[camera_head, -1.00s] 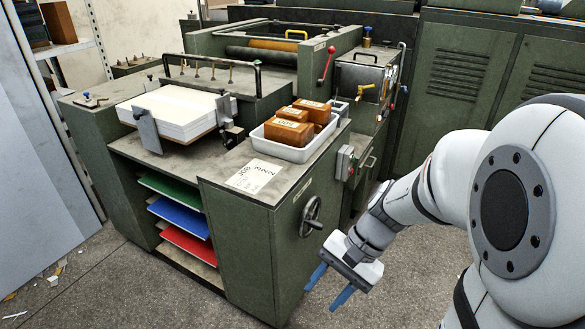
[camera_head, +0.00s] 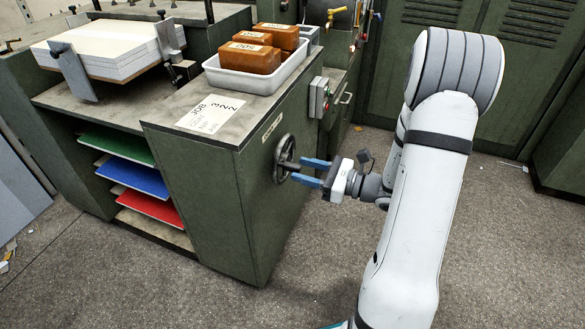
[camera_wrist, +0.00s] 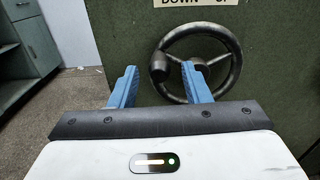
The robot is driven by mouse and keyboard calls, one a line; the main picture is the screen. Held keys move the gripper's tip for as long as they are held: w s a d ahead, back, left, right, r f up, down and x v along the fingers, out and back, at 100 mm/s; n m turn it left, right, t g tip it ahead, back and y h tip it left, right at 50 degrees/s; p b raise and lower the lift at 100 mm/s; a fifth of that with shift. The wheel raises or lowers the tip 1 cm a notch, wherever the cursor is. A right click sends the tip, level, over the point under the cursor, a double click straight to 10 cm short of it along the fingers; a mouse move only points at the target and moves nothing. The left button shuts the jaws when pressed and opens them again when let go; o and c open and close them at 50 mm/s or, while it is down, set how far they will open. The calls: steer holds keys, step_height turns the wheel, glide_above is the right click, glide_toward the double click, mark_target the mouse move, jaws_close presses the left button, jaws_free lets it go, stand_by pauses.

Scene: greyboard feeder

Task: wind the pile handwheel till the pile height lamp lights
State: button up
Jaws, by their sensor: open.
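The pile handwheel (camera_head: 278,153) is a dark spoked wheel on the side of the green cabinet. In the wrist view the handwheel (camera_wrist: 237,62) fills the upper right, with its dark handle knob (camera_wrist: 158,66) at the left of the rim. My gripper (camera_head: 301,170) has blue fingers, is open and points at the wheel. In the wrist view the knob appears between the fingertips of my gripper (camera_wrist: 159,70); I cannot tell whether they touch. The right finger partly covers the hub. The paper pile (camera_head: 110,47) stands on the feeder. I cannot make out a pile height lamp.
A white tray (camera_head: 262,84) of brown blocks and a job sheet (camera_head: 211,115) lie on the cabinet top. A control box (camera_head: 319,98) with red and green buttons is right of the wheel. The floor in front is clear.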

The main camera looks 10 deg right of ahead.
mark_target(291, 167)
steer(key=shift+b+x, duration=0.45)
steer(key=shift+x, duration=1.7)
jaws_close()
